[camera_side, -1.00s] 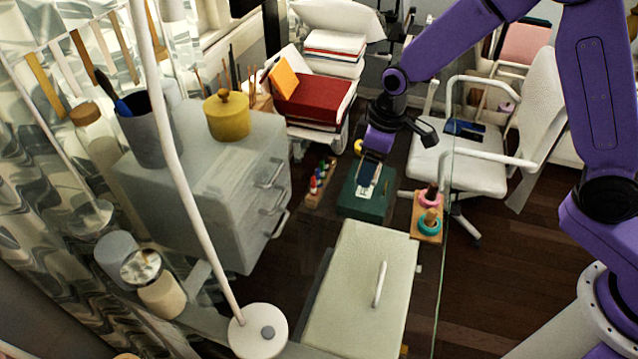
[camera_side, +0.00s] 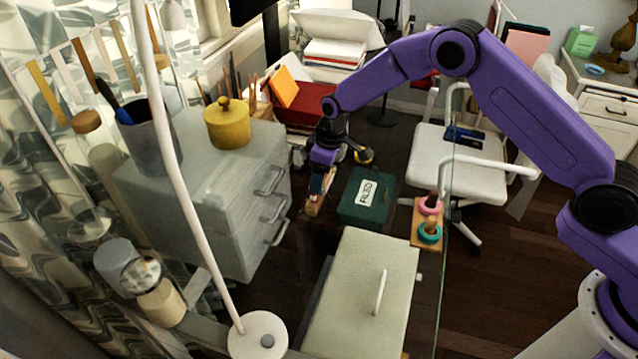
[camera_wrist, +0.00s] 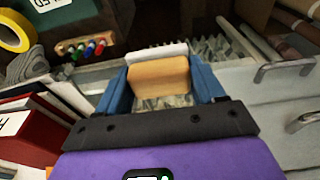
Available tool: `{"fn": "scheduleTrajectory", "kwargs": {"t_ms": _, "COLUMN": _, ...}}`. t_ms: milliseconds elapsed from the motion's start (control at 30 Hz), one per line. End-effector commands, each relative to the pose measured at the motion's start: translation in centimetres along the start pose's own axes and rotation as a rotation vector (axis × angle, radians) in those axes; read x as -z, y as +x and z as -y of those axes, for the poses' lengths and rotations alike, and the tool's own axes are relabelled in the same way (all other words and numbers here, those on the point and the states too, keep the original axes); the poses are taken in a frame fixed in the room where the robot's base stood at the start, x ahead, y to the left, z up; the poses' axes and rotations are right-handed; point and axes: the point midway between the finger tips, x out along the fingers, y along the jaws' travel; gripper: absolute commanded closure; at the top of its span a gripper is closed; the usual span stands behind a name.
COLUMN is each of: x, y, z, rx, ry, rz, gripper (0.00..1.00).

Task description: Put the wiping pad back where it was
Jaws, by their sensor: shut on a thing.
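The wiping pad (camera_wrist: 160,76) shows in the wrist view as a tan block with a pale, ribbed layer along its far edge. It sits between the two blue fingers of my gripper (camera_wrist: 161,84), which is shut on it. In the side view my gripper (camera_side: 318,184) is left of the dark green box (camera_side: 352,205), over the marker rack (camera_side: 312,208). The arm hides much of the rack there, and I cannot make out the pad clearly or tell its height. In the wrist view the rack (camera_wrist: 70,46) with coloured markers lies apart from the pad, at upper left.
A grey drawer cabinet (camera_side: 205,185) stands left of my gripper. A yellow tape roll (camera_wrist: 14,30) lies near the green box. Red binders (camera_wrist: 27,138) are at the wrist view's left. A pale lidded box (camera_side: 350,290) and a peg board with rings (camera_side: 426,238) are nearby.

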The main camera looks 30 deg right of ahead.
Motion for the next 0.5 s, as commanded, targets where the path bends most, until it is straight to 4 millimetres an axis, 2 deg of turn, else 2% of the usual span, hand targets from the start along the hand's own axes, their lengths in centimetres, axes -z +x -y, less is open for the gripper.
{"fn": "scheduleTrajectory", "kwargs": {"t_ms": 167, "x": 0.4, "y": 0.8, "z": -0.2, "rx": 0.000, "ry": -0.001, "rz": 0.001, "gripper": 0.60}}
{"fn": "scheduleTrajectory", "kwargs": {"t_ms": 333, "x": 0.3, "y": 3.0, "z": -0.3, "rx": 0.001, "ry": -0.001, "rz": 0.003, "gripper": 0.60}}
{"fn": "scheduleTrajectory", "kwargs": {"t_ms": 500, "x": 0.1, "y": 4.1, "z": -0.3, "rx": 0.000, "ry": -0.001, "rz": 0.001, "gripper": 0.60}}
